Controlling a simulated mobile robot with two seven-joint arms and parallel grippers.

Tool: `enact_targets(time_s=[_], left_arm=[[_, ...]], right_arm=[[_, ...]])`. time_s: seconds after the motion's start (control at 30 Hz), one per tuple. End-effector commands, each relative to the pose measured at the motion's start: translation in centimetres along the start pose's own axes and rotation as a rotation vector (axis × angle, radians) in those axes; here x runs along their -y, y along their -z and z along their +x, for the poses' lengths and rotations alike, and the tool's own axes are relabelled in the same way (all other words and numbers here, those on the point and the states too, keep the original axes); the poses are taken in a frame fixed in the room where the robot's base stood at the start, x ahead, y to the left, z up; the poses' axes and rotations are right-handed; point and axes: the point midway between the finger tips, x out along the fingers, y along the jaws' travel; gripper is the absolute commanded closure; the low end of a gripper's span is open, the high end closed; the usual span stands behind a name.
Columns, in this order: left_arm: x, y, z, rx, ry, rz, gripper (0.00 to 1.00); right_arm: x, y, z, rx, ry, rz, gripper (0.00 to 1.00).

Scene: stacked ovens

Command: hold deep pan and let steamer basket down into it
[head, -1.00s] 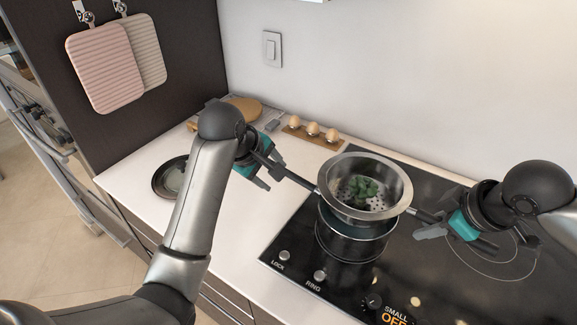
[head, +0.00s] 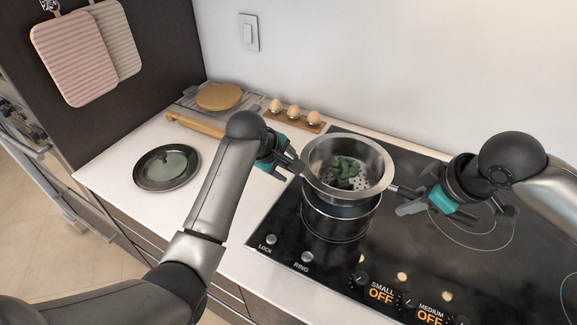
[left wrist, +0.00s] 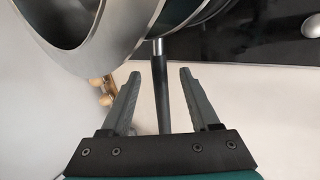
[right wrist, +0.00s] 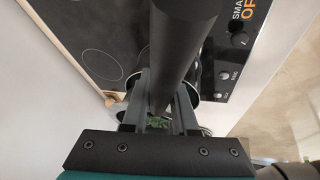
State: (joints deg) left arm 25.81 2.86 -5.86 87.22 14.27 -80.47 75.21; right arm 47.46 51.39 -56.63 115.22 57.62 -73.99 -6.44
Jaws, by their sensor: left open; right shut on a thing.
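The silver steamer basket (head: 318,178), with green vegetables (head: 348,170) inside, is above the dark deep pan (head: 335,228) on the cooktop. The basket overlaps the pan's rim; I cannot tell whether its base is inside. My right gripper (head: 412,200) is shut on the basket's black handle (right wrist: 180,50), at the basket's right. My left gripper (head: 292,164) is open at the left of the pan. In the left wrist view a black handle (left wrist: 161,90) with a chrome neck, seemingly the pan's, lies between the open fingers (left wrist: 158,72). The basket's wall (left wrist: 110,35) fills that view's upper left.
The black cooktop (head: 265,225) has knobs along its front. A dark plate (head: 167,167) lies on the white counter to the left. A wooden handle (head: 193,125), a round board (head: 219,97) and an egg holder (head: 296,118) with eggs are behind my left arm.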

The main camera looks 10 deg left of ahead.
Motion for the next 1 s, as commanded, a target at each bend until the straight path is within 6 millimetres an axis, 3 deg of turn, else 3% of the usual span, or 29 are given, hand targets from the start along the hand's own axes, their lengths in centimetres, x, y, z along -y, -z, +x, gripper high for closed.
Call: enact_targets(time_s=[0.2, 0.57, 1.0], left_arm=[[0.0, 0.0, 1.5, 0.0, 0.001, 0.0, 0.38], [0.0, 0.0, 1.8, 0.0, -0.001, 0.0, 0.38], [0.0, 0.0, 1.7, 0.0, -0.001, 0.0, 0.86]], right_arm=[[-0.1, 0.1, -0.1, -0.004, -0.002, 0.0, 1.0], [-0.1, 0.1, -0.1, -0.004, -0.002, 0.0, 1.0], [-0.1, 0.1, -0.1, -0.004, -0.002, 0.0, 1.0]])
